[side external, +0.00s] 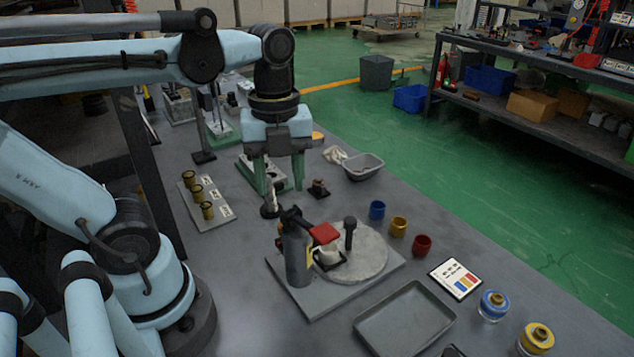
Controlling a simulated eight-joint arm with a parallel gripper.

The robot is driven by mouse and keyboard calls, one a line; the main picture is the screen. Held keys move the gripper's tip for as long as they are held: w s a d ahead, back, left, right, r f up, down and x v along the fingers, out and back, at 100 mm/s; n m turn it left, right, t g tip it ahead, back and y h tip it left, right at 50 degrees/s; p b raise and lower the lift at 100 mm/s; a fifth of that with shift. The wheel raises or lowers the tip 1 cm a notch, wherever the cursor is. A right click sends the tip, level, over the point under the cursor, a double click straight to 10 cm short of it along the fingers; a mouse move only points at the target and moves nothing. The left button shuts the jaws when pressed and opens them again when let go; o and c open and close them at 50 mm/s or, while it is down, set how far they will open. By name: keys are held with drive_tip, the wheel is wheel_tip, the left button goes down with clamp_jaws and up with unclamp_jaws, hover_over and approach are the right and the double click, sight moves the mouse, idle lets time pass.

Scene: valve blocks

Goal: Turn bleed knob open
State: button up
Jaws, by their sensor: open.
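My gripper (280,189) points straight down with its two green fingers spread apart and nothing visible between them. It hangs over or just in front of a pale valve block (246,163) on a green base, and its fingers hide part of that block. A small dark knob-like part (318,186) on a brownish base stands just right of my right finger, apart from it. I cannot tell which part is the bleed knob. Whether a finger touches the block is also unclear.
In front stands a fixture with a dark cylinder (297,257), a red part (323,233) and a round grey disc (366,259). Brass cups (207,210) stand left.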

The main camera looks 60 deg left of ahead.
drive_tip(key=shift+f, duration=4.15)
clamp_jaws()
